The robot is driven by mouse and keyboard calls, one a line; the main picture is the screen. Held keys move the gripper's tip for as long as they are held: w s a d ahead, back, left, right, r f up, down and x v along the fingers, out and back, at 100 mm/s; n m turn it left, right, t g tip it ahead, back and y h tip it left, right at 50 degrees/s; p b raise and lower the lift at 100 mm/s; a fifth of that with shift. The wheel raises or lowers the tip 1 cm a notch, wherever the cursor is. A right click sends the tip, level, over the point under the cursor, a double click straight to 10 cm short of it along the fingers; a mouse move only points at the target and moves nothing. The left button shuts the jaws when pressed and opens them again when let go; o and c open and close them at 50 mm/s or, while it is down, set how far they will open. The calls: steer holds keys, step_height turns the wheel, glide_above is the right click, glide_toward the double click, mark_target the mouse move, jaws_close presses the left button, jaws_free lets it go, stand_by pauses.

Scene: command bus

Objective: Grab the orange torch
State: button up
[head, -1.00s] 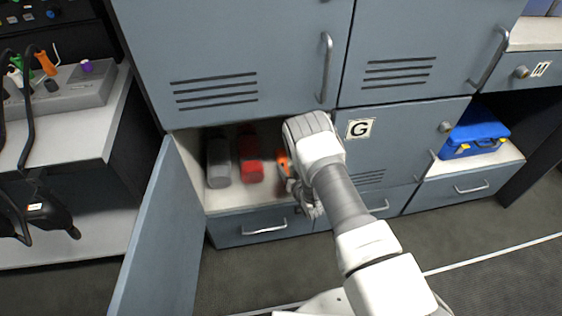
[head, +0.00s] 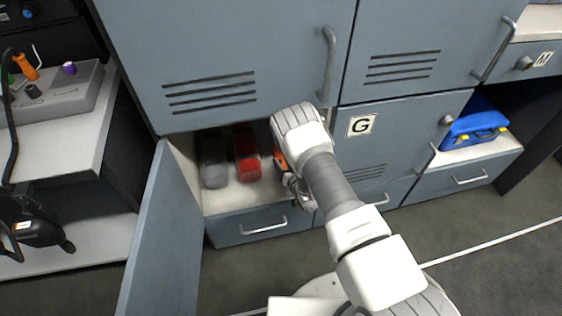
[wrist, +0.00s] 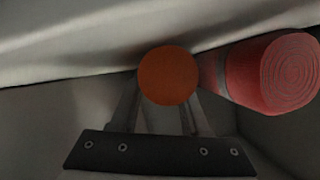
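The orange torch (head: 279,158) is in the open lower locker compartment (head: 250,197), right of the red roll, and is largely hidden by my arm. In the wrist view its round orange end (wrist: 168,75) faces the camera. My gripper (head: 301,190) is at the compartment's front, right against the torch. In the wrist view the two fingers reach up on either side of the torch, and its end covers their tips. Whether the fingers press on it cannot be told.
A red roll (head: 246,155) and a grey roll (head: 213,160) lie left of the torch; the red one is close beside it in the wrist view. The open locker door (head: 163,235) stands at the left. The closed door with label G (head: 361,125) is at the right.

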jaws_close()
steer(key=shift+a+r, duration=0.2)
steer(key=shift+r, duration=0.25)
stand_by(0.3)
